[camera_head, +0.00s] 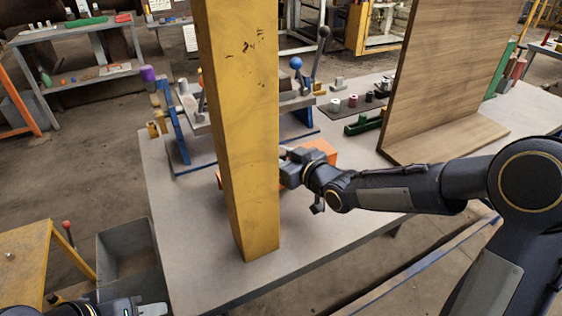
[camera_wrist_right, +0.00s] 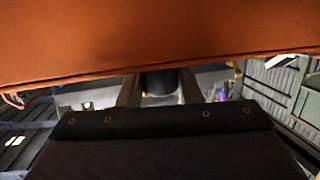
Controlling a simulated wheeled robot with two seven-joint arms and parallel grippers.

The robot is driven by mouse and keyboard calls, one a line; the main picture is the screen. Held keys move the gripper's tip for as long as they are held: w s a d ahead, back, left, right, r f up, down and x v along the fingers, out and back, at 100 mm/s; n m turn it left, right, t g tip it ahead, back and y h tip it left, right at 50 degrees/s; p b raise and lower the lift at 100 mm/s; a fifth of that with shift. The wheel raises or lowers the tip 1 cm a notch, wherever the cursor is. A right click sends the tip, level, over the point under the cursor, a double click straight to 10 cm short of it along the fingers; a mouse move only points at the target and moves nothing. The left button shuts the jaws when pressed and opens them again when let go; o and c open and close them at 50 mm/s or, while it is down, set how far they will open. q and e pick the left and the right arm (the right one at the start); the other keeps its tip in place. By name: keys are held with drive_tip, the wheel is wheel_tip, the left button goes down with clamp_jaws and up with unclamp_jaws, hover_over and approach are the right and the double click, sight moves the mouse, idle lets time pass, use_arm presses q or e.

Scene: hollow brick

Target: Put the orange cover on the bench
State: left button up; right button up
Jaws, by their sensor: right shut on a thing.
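The orange cover (camera_head: 320,149) is over the grey bench (camera_head: 190,262) in the head view, partly hidden behind the yellow post and my right gripper. A small orange edge also shows left of the post. My right gripper (camera_head: 287,168) is shut on the cover; its fingertips are partly hidden by the post. In the right wrist view the cover (camera_wrist_right: 160,38) fills the top, close to the camera. I cannot tell whether the cover touches the bench. My left gripper (camera_head: 150,309) shows only in part at the bottom left edge; its jaws are unclear.
A tall yellow post (camera_head: 240,130) stands before the bench's middle. A blue-framed fixture with levers (camera_head: 300,95) stands behind it. A wooden panel (camera_head: 445,75) stands at the right. A grey bin (camera_head: 128,255) is at lower left. The bench's front left is clear.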

drive_tip(key=shift+f, duration=0.65)
drive_tip(key=shift+f, duration=0.15)
drive_tip(key=o, duration=1.1)
drive_tip(key=shift+c, duration=0.2)
drive_tip(key=shift+r, duration=0.2)
drive_tip(key=shift+s+d, duration=0.1)
drive_tip(key=shift+d, duration=0.05)
drive_tip(key=v, duration=1.1)
drive_tip(key=shift+s+p, duration=0.3)
drive_tip(key=shift+s, duration=0.05)
